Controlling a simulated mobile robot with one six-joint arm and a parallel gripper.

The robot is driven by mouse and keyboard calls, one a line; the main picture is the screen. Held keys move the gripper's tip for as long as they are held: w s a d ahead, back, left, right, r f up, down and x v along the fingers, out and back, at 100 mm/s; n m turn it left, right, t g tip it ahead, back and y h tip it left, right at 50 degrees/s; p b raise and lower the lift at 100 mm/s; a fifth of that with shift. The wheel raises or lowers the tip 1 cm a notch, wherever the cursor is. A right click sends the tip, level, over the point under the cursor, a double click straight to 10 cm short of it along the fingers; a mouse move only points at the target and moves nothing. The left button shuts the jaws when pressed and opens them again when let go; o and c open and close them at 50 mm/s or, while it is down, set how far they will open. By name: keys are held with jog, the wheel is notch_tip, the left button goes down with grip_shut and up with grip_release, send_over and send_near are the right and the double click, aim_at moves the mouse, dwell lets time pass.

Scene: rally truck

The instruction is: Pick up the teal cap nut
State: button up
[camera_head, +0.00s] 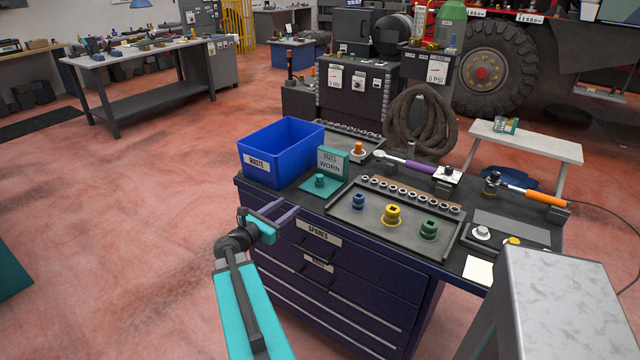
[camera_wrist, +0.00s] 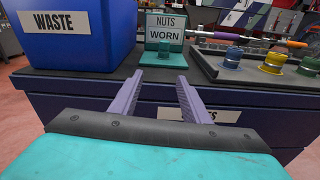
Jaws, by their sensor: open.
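The teal cap nut (camera_head: 320,180) stands on a teal pad in front of a small sign reading NUTS WORN (camera_head: 332,162) on the cabinet top. In the wrist view the teal cap nut (camera_wrist: 165,48) shows beyond the fingers, in front of the sign. My gripper (camera_head: 284,213) is in front of the cabinet's front left edge, apart from the nut. In the wrist view my gripper (camera_wrist: 160,92) has its two purple fingers spread, with nothing between them.
A blue WASTE bin (camera_head: 283,150) stands left of the nut. A grey tray (camera_head: 350,215) to the right holds blue (camera_head: 358,201), yellow (camera_head: 392,214) and green (camera_head: 429,228) pieces and a row of sockets. A purple-handled tool (camera_head: 420,167) lies behind. The cabinet's front edge lies between gripper and nut.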

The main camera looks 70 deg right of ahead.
jog(key=d+r, duration=0.1)
jog(key=s+r, duration=0.1)
jog(key=r, duration=0.1)
jog(key=shift+s+d+n+h, duration=0.1)
jog(key=shift+d+n+h, duration=0.25)
jog(key=shift+n+h, duration=0.05)
jog(key=shift+f, duration=0.1)
jog(key=p, duration=0.2)
send_near(318, 178)
jog(key=shift+x, duration=1.65)
jog(key=shift+d, duration=0.1)
jog(key=shift+p+x, duration=1.05)
jog(key=shift+x, duration=1.5)
grip_shut()
